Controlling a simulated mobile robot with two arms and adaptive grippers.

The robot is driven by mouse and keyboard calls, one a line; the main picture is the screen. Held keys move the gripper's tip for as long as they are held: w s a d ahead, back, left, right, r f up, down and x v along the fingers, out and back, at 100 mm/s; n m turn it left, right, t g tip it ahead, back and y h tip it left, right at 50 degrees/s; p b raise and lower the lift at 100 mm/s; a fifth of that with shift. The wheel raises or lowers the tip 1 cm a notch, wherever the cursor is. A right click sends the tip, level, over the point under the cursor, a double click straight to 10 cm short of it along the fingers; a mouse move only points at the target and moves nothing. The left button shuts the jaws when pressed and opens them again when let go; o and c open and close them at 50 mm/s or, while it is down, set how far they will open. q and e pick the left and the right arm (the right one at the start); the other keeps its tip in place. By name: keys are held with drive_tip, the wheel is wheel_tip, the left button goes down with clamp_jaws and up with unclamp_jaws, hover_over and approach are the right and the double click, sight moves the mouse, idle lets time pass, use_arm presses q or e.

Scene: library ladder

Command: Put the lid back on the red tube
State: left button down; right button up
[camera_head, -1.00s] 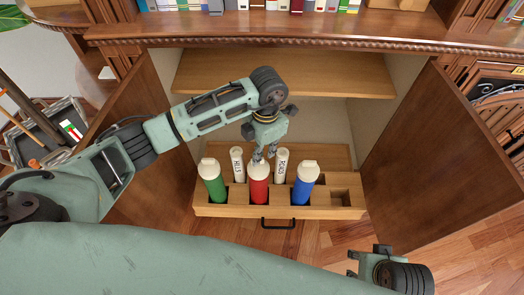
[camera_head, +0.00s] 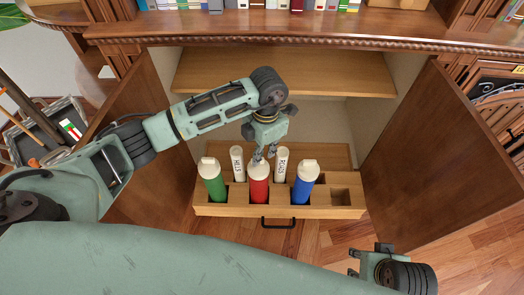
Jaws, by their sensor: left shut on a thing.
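The red tube (camera_head: 259,190) stands upright in the middle front slot of the wooden drawer rack. Its white lid (camera_head: 259,169) sits at the top of the tube, and my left gripper (camera_head: 264,156) is shut on it from above. The fingers partly cover the lid, so I cannot tell whether it is fully seated. My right gripper (camera_head: 358,263) is at the lower right, away from the rack, and holds nothing that I can see. Its fingers are small and seen from the side, so their opening is unclear.
A green tube (camera_head: 214,188) and a blue tube (camera_head: 303,190) with white lids flank the red one. Two white labelled rolls (camera_head: 281,166) stand behind. The rack (camera_head: 225,210) has an empty slot at right. Open cabinet doors (camera_head: 443,160) stand on both sides.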

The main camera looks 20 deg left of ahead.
idle(0.3)
use_arm(q)
drive_tip(key=c, duration=1.8)
unclamp_jaws()
drive_tip(key=shift+c, duration=0.2)
drive_tip(key=o, duration=0.5)
drive_tip(key=shift+r, duration=0.2)
